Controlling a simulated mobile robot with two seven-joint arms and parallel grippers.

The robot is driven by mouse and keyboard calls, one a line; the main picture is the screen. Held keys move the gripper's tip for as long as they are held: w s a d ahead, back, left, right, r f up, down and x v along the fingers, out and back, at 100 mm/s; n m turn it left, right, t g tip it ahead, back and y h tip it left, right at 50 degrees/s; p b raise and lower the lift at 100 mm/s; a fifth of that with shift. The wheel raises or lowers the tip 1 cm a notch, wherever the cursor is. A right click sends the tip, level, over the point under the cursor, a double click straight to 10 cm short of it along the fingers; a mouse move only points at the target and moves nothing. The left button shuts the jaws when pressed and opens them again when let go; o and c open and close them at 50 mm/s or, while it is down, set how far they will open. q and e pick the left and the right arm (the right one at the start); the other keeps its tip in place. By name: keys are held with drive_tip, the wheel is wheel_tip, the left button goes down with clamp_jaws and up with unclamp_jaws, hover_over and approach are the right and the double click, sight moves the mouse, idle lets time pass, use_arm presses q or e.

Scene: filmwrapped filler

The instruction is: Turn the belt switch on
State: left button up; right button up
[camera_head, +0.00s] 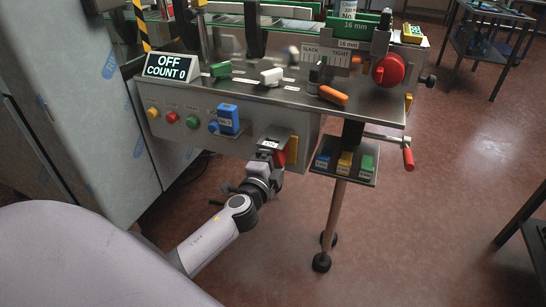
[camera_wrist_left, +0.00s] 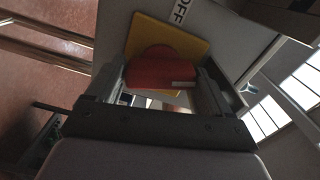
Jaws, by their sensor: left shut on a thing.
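The belt switch is a red knob (camera_wrist_left: 160,68) on a yellow plate (camera_wrist_left: 186,42), with an OFF label (camera_wrist_left: 180,10) beside the plate in the left wrist view. In the head view the red knob (camera_head: 291,151) and its yellow plate are at the right end of the machine's front panel, partly hidden by my gripper. My left gripper (camera_head: 279,148) is shut on the red knob, with one finger on each side of it. The display (camera_head: 171,67) reads OFF, COUNT 0. My right gripper is not in view.
The front panel also carries several small round buttons (camera_head: 172,117) and a blue switch (camera_head: 228,118). A red-handled crank (camera_head: 408,158) and a shelf with coloured blocks (camera_head: 345,163) stand to the right. A steel cabinet (camera_head: 100,120) is at the left. The floor ahead is open.

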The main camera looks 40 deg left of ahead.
sight(278, 161)
use_arm(q)
drive_tip(key=shift+d+r, duration=0.1)
drive_tip(key=shift+d, duration=0.3)
drive_tip(key=o, duration=0.9)
drive_tip(key=shift+w, duration=0.1)
drive_tip(key=shift+a+r, duration=0.1)
drive_tip(key=shift+s+d+f, duration=0.25)
drive_tip(key=shift+s+f, duration=0.1)
drive_tip(key=shift+f, duration=0.05)
drive_tip(key=shift+s+d, duration=0.15)
drive_tip(key=shift+s, duration=0.55)
drive_tip(key=shift+s+d+f, duration=0.15)
drive_tip(key=shift+s+f, duration=0.05)
drive_tip(key=shift+s, duration=0.3)
drive_tip(key=shift+s+d+r, duration=0.1)
drive_tip(key=shift+s+r, duration=0.2)
drive_tip(key=shift+s, duration=0.6)
drive_tip(key=shift+v, duration=1.65)
